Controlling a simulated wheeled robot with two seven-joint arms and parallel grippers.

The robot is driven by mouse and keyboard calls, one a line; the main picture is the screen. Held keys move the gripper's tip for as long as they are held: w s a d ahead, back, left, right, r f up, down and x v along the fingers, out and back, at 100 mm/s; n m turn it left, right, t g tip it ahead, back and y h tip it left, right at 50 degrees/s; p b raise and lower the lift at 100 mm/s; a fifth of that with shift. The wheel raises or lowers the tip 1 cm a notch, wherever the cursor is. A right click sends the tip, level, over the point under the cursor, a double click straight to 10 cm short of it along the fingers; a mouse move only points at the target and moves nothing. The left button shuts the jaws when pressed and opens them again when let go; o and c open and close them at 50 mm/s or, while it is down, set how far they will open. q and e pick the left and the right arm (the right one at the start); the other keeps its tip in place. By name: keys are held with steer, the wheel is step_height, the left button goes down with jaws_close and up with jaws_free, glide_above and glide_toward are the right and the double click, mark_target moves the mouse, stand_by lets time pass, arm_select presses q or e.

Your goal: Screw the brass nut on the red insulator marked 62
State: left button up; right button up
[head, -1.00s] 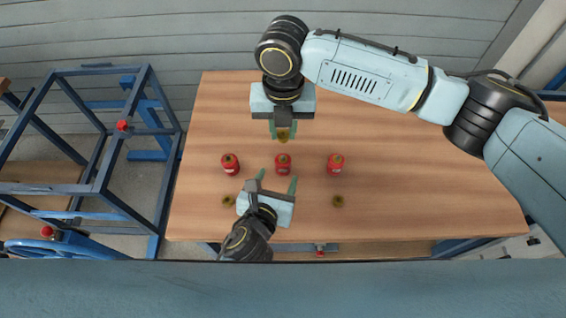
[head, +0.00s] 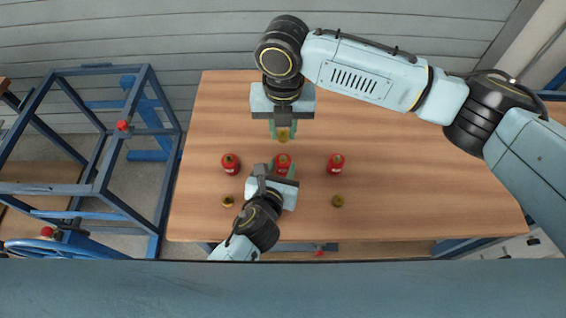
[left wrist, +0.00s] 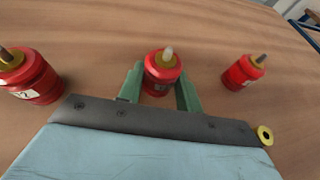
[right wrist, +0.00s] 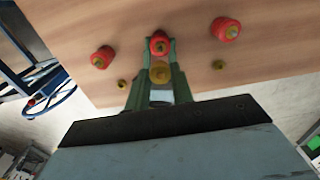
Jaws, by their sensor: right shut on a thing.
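Three red insulators stand in a row on the wooden table: left (head: 230,164), middle (head: 283,161) and right (head: 336,162). In the left wrist view, a post rises from the middle insulator (left wrist: 162,72). White labels show on the outer ones, but I cannot read a number for certain. My left gripper (left wrist: 160,90) is open, with its green fingers on either side of the middle insulator and small gaps showing.
Two loose brass nuts lie on the table, left (head: 228,201) and right (head: 337,201), in front of the outer insulators. A blue metal frame (head: 100,150) stands left of the table. The table's right part (head: 430,190) is clear.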

arm_select(q)
jaws_close()
arm_select(e)
glide_above(283, 156)
steer(key=shift+w+f, duration=0.1)
steer(key=shift+f, duration=2.4)
steer(key=shift+f, duration=0.9)
steer(key=shift+f, duration=0.55)
